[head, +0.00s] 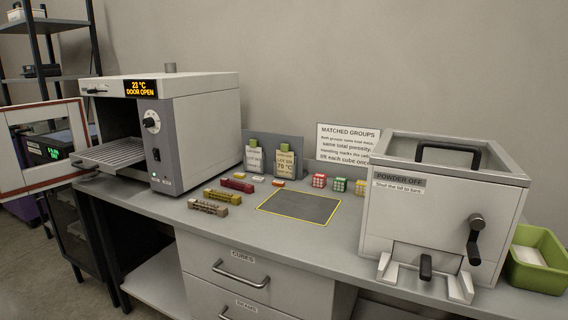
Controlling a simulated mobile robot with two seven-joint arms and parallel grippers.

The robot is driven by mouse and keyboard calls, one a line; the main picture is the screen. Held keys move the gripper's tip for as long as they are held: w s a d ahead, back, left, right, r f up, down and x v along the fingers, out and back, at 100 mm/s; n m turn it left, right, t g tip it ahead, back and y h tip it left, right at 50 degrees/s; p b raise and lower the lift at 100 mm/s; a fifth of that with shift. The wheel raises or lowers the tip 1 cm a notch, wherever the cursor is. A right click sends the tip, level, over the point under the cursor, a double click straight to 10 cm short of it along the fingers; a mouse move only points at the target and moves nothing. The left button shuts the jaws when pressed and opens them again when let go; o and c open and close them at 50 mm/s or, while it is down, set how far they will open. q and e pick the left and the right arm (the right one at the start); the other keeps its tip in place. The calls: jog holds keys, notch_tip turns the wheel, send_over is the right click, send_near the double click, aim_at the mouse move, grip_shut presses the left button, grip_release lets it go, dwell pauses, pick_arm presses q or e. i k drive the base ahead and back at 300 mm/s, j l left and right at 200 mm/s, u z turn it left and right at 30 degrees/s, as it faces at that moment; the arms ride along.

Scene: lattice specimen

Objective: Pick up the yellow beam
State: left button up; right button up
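The yellow beam (222,197) is a short, dull yellow bar with notched sides. It lies flat on the grey bench top, left of the yellow-outlined dark mat. A red beam (237,185) lies just behind it, and a brownish-grey beam (208,207) lies just in front, all roughly parallel and apart. Neither of my grippers is in view, and nothing is touching the yellow beam.
An oven (160,130) with its door open stands left of the beams. The dark mat (300,206) is empty. A lidded powder box (440,215) and green bin (538,262) are right.

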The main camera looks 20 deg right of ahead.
aim_at(235, 200)
jog(key=z, duration=0.25)
jog(key=i+j+z, duration=0.45)
jog(key=j+z, duration=0.25)
jog(key=i+j, duration=0.15)
jog(key=j, duration=0.15)
jog(key=i+j+z, duration=0.15)
jog(key=i+j, duration=0.1)
jog(key=j, duration=0.3)
jog(key=i+j, duration=0.75)
jog(key=i+z, duration=0.05)
